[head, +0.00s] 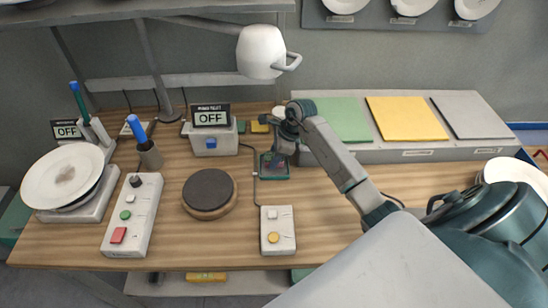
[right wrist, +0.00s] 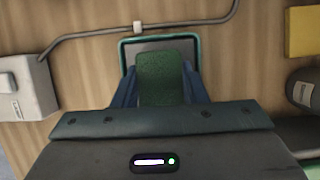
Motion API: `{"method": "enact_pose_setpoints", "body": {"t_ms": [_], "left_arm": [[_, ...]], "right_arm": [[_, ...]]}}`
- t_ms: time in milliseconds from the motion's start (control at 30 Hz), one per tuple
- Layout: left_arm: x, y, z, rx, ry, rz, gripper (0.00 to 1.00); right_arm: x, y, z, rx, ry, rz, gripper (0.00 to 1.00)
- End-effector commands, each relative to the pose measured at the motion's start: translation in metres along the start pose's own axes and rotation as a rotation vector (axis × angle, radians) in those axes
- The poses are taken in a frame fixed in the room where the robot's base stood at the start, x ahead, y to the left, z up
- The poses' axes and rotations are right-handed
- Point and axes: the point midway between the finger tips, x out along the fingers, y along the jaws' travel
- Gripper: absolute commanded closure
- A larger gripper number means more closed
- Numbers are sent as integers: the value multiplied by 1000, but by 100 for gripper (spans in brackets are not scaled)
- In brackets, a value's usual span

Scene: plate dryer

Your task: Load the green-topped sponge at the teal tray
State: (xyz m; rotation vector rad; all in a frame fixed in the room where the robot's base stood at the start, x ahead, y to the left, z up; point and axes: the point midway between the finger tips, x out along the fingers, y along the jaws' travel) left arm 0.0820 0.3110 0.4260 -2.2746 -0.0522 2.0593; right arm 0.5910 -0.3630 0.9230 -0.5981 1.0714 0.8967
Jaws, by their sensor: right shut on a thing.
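The green-topped sponge (right wrist: 165,78) is between the two fingers of my right gripper (right wrist: 163,98) in the right wrist view, and the gripper is shut on it. The teal tray (right wrist: 196,46) shows as a teal-rimmed square behind the sponge. The sponge overlaps much of the tray in this view, and I cannot tell whether it touches the tray. In the head view my right gripper (head: 282,152) points down over the teal tray (head: 275,178), and its fingers and arm largely hide the sponge. My left gripper is not in view.
A box with a yellow button (head: 277,230) stands in front of the tray. A dark round disc (head: 209,190) and an OFF display box (head: 210,135) are to the left. A raised shelf (head: 420,154) with coloured pads is to the right.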

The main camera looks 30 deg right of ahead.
Motion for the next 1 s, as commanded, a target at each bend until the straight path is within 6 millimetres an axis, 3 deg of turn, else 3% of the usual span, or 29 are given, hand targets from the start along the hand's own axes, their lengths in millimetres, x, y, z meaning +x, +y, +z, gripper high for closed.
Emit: {"method": "enact_pose_setpoints", "body": {"t_ms": [600,1000], "left_arm": [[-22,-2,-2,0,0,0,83],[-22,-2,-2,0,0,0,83]], "right_arm": [[-48,0,20,-1,0,-1,80],[-52,0,22,0,-1,-1,80]]}}
